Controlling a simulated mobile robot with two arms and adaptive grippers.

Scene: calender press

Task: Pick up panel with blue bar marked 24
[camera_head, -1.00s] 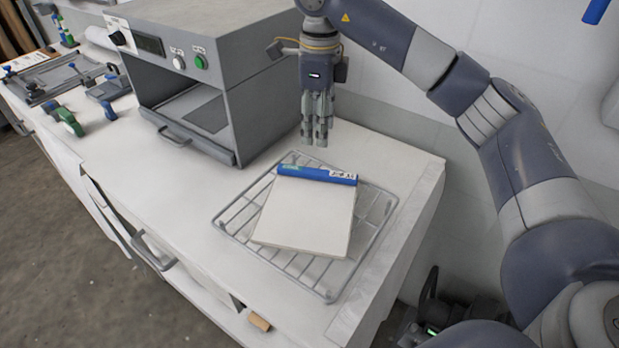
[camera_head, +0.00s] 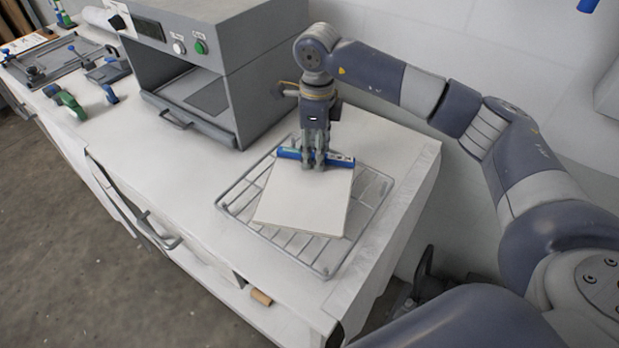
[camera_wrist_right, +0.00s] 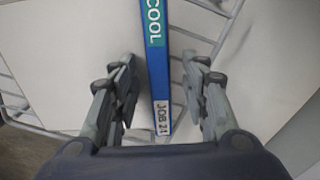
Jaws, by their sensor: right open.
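A white square panel (camera_head: 303,197) lies on a wire rack (camera_head: 331,268), with a blue bar (camera_head: 342,160) along its far edge. In the right wrist view the blue bar (camera_wrist_right: 160,80) has a green COOL label and a white tag reading JOB and a number, 21 or 24; I cannot tell which. My right gripper (camera_head: 315,162) points down over the bar's middle. In the wrist view its open fingers (camera_wrist_right: 160,75) stand on either side of the bar, with gaps showing. The panel (camera_wrist_right: 75,40) extends left of the bar there. My left gripper is out of view.
A grey press (camera_head: 215,50) with an open front stands left of the rack on the white bench (camera_head: 140,150). Clamps (camera_head: 70,103) and a frame (camera_head: 50,60) lie at the far left. The wall is close behind; the bench's right edge is near the rack.

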